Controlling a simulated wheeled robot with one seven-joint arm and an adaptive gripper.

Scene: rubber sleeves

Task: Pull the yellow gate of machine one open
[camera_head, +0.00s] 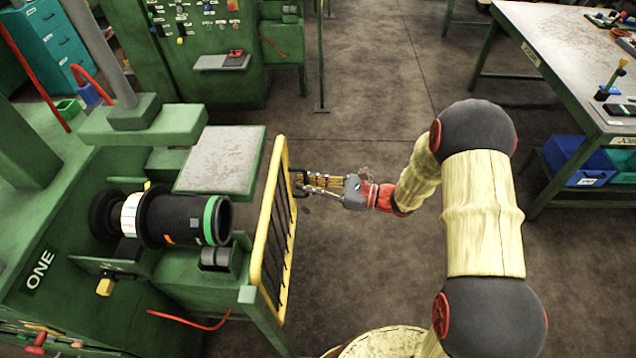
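The yellow gate (256,262) is a yellow frame with dark bars. It stands upright at the right side of machine one (60,235), a green machine with a white "ONE" label. A black cylinder with a green ring (180,217) lies on the machine, to the left of the gate. My gripper (307,184) comes in from the right at the gate's right face, near its upper far part. Its fingers point left and reach close to the bars. Whether they touch or grasp the gate's handle is too small to tell.
Another green machine with a control panel (206,30) stands at the back. The floor right of the gate is mostly clear.

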